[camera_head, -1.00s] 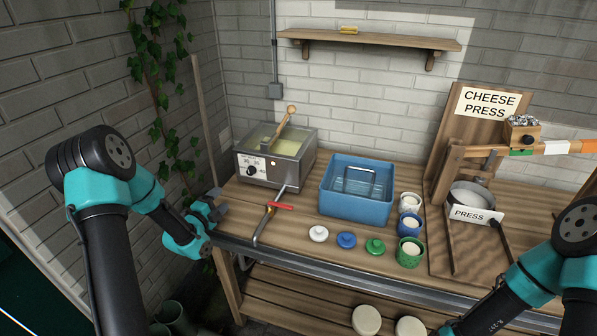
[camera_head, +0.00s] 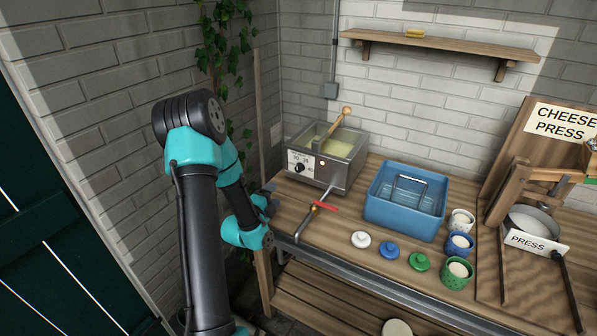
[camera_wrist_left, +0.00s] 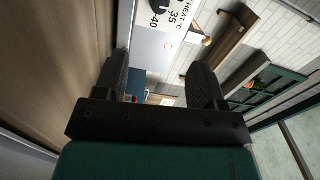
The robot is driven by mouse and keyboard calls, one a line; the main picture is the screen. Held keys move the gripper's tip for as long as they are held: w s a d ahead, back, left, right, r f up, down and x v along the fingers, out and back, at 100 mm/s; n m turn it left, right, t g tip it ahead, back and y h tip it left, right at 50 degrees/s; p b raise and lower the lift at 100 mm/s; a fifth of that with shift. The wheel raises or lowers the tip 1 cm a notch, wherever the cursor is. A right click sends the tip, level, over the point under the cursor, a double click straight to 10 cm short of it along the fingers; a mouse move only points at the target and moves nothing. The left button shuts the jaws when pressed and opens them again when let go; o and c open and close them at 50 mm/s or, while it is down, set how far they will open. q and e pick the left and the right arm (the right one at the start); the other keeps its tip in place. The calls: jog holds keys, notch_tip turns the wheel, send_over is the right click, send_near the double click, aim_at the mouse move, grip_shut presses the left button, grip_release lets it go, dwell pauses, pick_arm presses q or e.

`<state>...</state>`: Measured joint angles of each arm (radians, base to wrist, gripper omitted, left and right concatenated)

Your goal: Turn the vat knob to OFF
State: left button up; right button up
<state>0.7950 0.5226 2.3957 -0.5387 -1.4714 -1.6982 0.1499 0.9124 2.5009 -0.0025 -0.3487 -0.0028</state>
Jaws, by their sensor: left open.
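The vat (camera_head: 327,158) is a metal box with pale yellow contents and a wooden-handled tool standing in it, at the back left of the bench. Its black knob (camera_head: 299,168) sits on a white dial plate on the front. In the left wrist view the dial plate (camera_wrist_left: 168,45) shows HEAT °C, 35 and 40, with part of the black knob (camera_wrist_left: 158,6) at the top edge. My left gripper (camera_head: 268,196) is left of and below the knob, apart from it. In the wrist view its fingers (camera_wrist_left: 160,85) are spread with nothing between them. My right gripper is out of view.
A spout with a red lever (camera_head: 325,206) juts from the vat's front. A blue tub (camera_head: 403,203) stands right of the vat, with several cups and coloured lids near it. The press (camera_head: 533,225) is at the right. Bench space left of the spout is clear.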

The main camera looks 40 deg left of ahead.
aim_at(297, 170)
pick_arm(q)
jog(key=x, duration=1.6)
jog(key=shift+w, duration=0.4)
jog(key=shift+c, duration=0.5)
jog(key=c, duration=0.8)
jog(key=shift+n, duration=2.2)
jog(key=o, duration=0.9)
jog(key=shift+s, duration=0.1)
jog(key=v, duration=1.7)
jog(key=shift+s, duration=0.1)
